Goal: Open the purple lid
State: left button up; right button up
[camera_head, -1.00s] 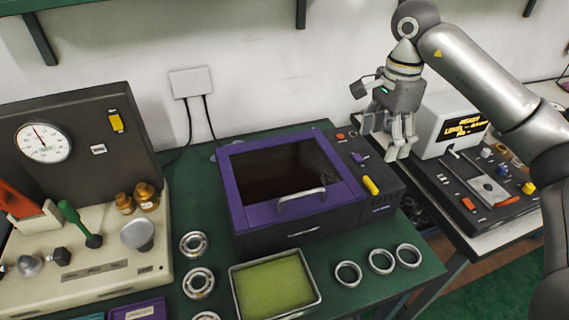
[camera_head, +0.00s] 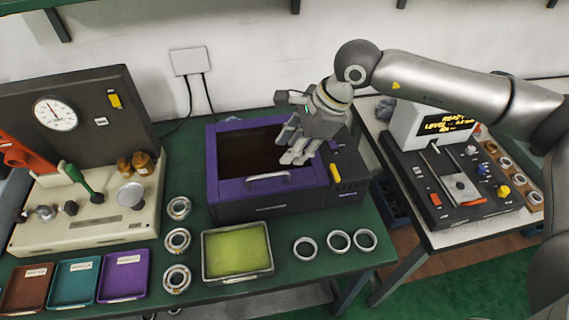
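The purple lid (camera_head: 231,187) is a purple frame with a dark window and lies closed on top of a dark box (camera_head: 300,203). A silver bar handle (camera_head: 268,179) is at the lid's front edge. My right gripper (camera_head: 294,158) points down over the lid's right part, behind and to the right of the handle. It does not hold the handle. Its fingers look close together, but I cannot tell whether they are shut. The gripper hides the lid's back right corner. My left gripper is not in view.
A tray with a green pad (camera_head: 237,277) stands in front of the box. Several metal rings (camera_head: 305,249) lie on the green table. A gauge machine (camera_head: 90,225) stands at the left, a device with a display (camera_head: 440,130) at the right.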

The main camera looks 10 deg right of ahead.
aim_at(269, 175)
jog(key=p+x, duration=0.3)
jog(key=x, duration=0.6)
jog(key=shift+w+a+f, duration=0.15)
jog(key=shift+a+f, duration=0.05)
jog(key=shift+a, duration=0.05)
jog(key=shift+a+f, duration=0.2)
jog(key=shift+f, duration=0.25)
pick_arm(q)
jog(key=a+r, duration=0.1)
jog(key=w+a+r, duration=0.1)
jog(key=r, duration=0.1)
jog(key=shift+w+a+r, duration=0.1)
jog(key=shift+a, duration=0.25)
pick_arm(e)
grip_shut()
jog(key=shift+w, duration=0.1)
